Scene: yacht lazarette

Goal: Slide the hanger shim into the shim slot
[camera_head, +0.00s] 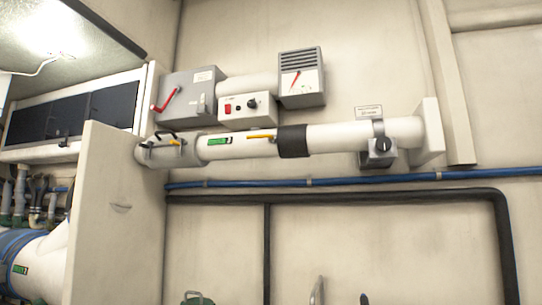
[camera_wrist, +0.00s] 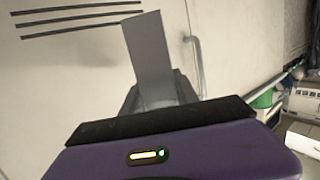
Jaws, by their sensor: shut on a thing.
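My gripper (camera_wrist: 158,98) shows in the wrist view as dark grey fingers beyond a black pad and a purple body. It is shut on a flat grey plate, seemingly the hanger shim (camera_wrist: 149,45), which sticks out away from the pad, tilted slightly. In the head view a grey hanger bracket (camera_head: 378,158) with a black knob (camera_head: 383,145) clasps the white pipe near its right end. A small label plate (camera_head: 368,112) is above it. I cannot make out the shim slot itself; it may be at this bracket. The shim is not clearly visible in the head view.
The white pipe (camera_head: 340,136) runs along the wall with a black sleeve (camera_head: 292,141). Grey boxes (camera_head: 190,95) sit above it. A blue hose (camera_head: 410,178) and a black pipe (camera_head: 400,196) run below. Dark slats (camera_wrist: 75,18) show in the wrist view.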

